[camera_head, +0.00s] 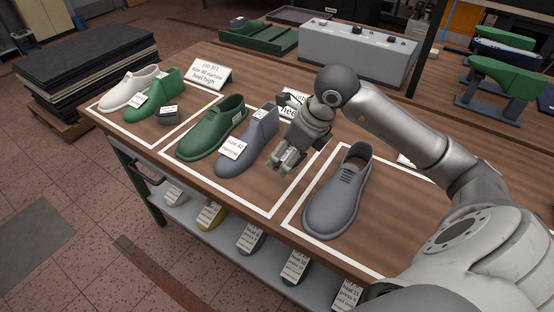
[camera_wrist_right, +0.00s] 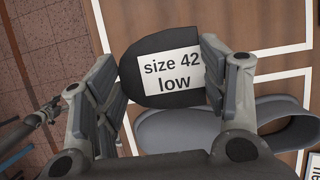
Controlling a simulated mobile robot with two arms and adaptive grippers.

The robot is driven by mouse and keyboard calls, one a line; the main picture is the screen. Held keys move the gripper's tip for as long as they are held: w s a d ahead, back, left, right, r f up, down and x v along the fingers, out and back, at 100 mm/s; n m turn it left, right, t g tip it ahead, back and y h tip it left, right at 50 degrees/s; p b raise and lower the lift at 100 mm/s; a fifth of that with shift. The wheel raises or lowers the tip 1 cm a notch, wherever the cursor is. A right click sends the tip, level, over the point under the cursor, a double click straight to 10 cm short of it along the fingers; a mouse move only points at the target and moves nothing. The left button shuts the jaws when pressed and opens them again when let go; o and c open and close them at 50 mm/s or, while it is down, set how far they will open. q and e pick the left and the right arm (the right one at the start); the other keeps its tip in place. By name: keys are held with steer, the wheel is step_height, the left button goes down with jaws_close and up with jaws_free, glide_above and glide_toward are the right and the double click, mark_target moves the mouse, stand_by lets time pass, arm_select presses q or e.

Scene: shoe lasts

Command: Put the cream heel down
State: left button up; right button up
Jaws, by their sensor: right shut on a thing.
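My right gripper (camera_head: 286,162) is shut on a dark heel piece (camera_wrist_right: 135,58). In the right wrist view the heel is near black, rounded at one end, with a white label reading "size 42 low", and sits between both finger pads. No cream-coloured heel shows. In the head view the gripper hangs over the middle white-outlined area, right of the grey last (camera_head: 252,145); the held heel is mostly hidden there. Whether it touches the table cannot be told. My left gripper is not in view.
The middle outline also holds a green shoe (camera_head: 212,128). A grey shoe (camera_head: 335,205) fills the right outline. The left outline holds a cream last (camera_head: 128,88), a green last (camera_head: 160,98) and a small dark heel block (camera_head: 167,118). Bare wood shows beneath my gripper.

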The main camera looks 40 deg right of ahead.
steer(key=p, duration=0.1)
glide_above(273, 171)
steer(key=s, duration=0.2)
steer(key=f, duration=0.6)
steer(key=shift+w+d, duration=0.25)
steer(key=shift+w+f+p, duration=0.15)
steer(key=shift+f+p, duration=0.2)
step_height(273, 171, down, 2)
steer(key=shift+f+p, duration=0.15)
steer(key=shift+p, duration=0.5)
steer(key=shift+f, duration=0.4)
steer(key=o, duration=1)
